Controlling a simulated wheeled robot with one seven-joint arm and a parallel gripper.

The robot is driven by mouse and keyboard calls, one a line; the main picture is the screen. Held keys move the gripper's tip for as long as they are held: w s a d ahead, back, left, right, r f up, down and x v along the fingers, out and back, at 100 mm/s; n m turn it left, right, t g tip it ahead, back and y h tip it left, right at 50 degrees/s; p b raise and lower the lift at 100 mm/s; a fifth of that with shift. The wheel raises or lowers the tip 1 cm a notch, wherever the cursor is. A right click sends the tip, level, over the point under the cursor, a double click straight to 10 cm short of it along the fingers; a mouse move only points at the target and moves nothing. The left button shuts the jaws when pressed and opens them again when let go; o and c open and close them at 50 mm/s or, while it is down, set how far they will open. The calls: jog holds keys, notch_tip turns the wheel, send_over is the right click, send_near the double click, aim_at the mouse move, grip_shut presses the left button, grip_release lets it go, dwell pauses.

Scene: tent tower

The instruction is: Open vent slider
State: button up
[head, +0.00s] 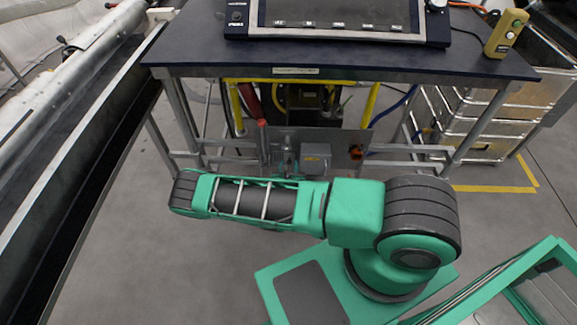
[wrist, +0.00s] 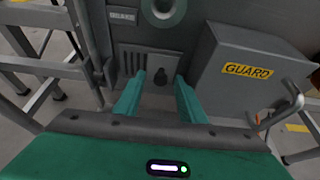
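The vent slider shows in the wrist view as a small dark knob (wrist: 160,76) on a light grey slotted plate (wrist: 133,62), which is set in a darker grey panel. My gripper (wrist: 157,90) is open, with its two teal fingers apart and pointing at the plate. The knob appears between the fingertips, with clear space on both sides; I cannot tell how far short of it the tips are. Nothing is held. In the head view the grey panel (head: 343,143) stands under the table, and my arm hides the gripper and the vent.
A grey box labelled GUARD (wrist: 247,72) juts out close to the right finger, with a bent handle (wrist: 281,112) beside it. A round fitting (wrist: 163,10) sits above the vent. Metal frame bars (wrist: 87,45) stand at left. The dark table (head: 480,62) overhangs the panel.

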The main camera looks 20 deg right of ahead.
jog(key=v, duration=1)
jog(key=shift+s, duration=0.2)
jog(key=shift+a+r, duration=0.1)
jog(key=shift+a, duration=0.05)
jog(key=s+d+r+m+g+h, duration=0.25)
jog(key=d+r+m+g, duration=0.4)
jog(key=r+m, duration=0.5)
jog(key=s+d+r+m+g+h, duration=0.1)
jog(key=s+d+r+m+g, duration=0.3)
jog(key=d+r+m, duration=0.6)
jog(key=s+a+r+m+y, duration=0.1)
jog(key=s+r+m+y, duration=0.2)
jog(key=s+r+m, duration=0.2)
jog(key=s+a+r+m+g+y, duration=0.1)
jog(key=s+r+m, duration=0.4)
jog(key=s+r, duration=0.6)
jog(key=s+a+r+m+y, duration=0.2)
jog(key=s+r+m+y, duration=0.3)
jog(key=s+r, duration=0.3)
notch_tip(320, 180, up, 2)
jog(key=shift+a+r+y, duration=0.1)
jog(key=shift+a+y, duration=0.2)
jog(key=shift+y, duration=0.05)
jog(key=shift+m+g, duration=0.25)
